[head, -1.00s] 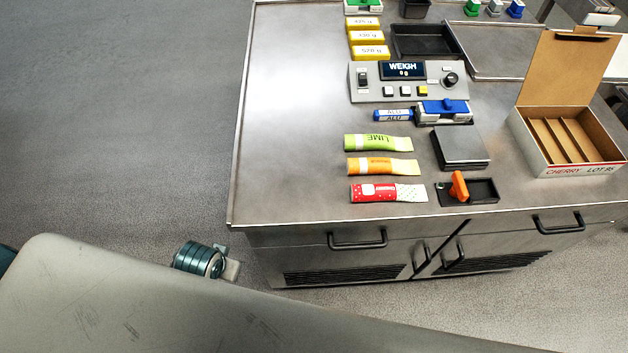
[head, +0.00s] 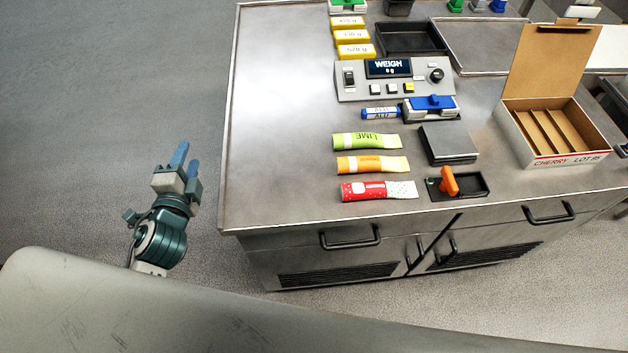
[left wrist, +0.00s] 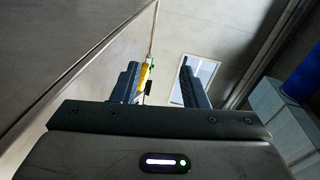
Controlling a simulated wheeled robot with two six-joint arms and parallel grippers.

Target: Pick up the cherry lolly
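The cherry lolly (head: 374,191) is a red packet with a pale, speckled end. It lies flat near the front left of the metal counter (head: 270,150), in front of the orange packet (head: 372,164) and the green lime packet (head: 366,141). My left gripper (head: 184,160) is left of the counter over the floor, its blue fingers pointing up in the head view, well apart from the lolly. In the left wrist view its two fingers (left wrist: 160,85) stand apart with nothing between them. The cherry lolly cannot be made out there. My right gripper is not in view.
An open carton labelled cherry (head: 570,158) stands at the right. A scale plate (head: 447,143), a weigh console (head: 393,82) and a black tray with an orange part (head: 473,187) are close to the lollies. The counter's left part is clear.

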